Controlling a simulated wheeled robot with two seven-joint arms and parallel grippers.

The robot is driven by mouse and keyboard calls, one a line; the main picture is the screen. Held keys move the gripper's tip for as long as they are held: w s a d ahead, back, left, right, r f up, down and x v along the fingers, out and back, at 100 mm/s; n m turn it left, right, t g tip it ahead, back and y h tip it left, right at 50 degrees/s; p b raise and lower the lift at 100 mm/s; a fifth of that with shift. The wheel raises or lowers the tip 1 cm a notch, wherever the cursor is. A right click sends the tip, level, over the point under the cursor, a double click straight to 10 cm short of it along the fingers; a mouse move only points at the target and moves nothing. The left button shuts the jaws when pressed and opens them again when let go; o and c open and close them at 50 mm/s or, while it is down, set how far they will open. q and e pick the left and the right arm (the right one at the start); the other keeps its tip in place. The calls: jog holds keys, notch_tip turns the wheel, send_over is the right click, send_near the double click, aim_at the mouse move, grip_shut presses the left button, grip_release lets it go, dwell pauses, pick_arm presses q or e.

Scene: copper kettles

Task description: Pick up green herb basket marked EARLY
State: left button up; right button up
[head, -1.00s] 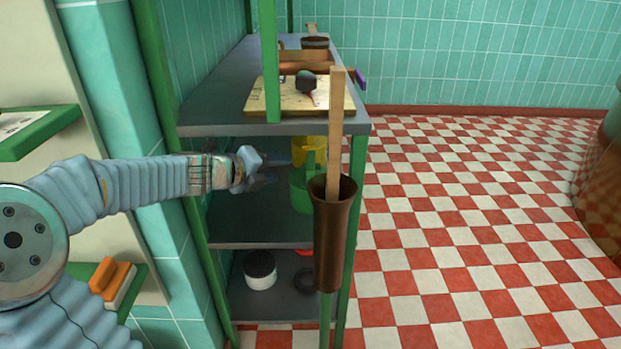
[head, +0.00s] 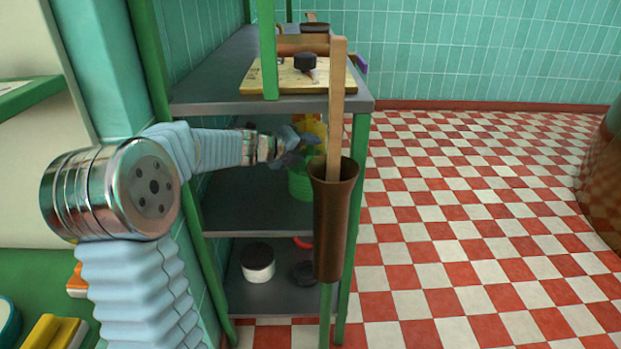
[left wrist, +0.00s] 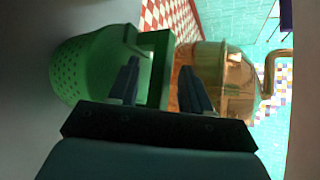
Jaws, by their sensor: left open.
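The green basket (head: 301,184) stands on the middle shelf of the rack, partly hidden by the brown holder and my gripper. In the left wrist view the basket (left wrist: 88,68) has a perforated wall and a square handle loop (left wrist: 160,65). No EARLY marking is readable. My left gripper (head: 300,145) reaches into the shelf at the basket's upper part. In the left wrist view its fingers (left wrist: 158,85) are open, one over the handle's opening and the other beyond its outer side. Whether they touch the handle I cannot tell. My right gripper is out of view.
A brown holder (head: 331,230) with a wooden stick hangs at the rack's front post. The upper shelf (head: 215,92) is just above my arm. A yellow item (head: 313,127) stands behind the basket. A white-sided jar (head: 258,265) sits below.

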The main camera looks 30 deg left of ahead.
pick_arm(q)
jog(key=shift+c, duration=0.4)
grip_shut()
dwell(0.9)
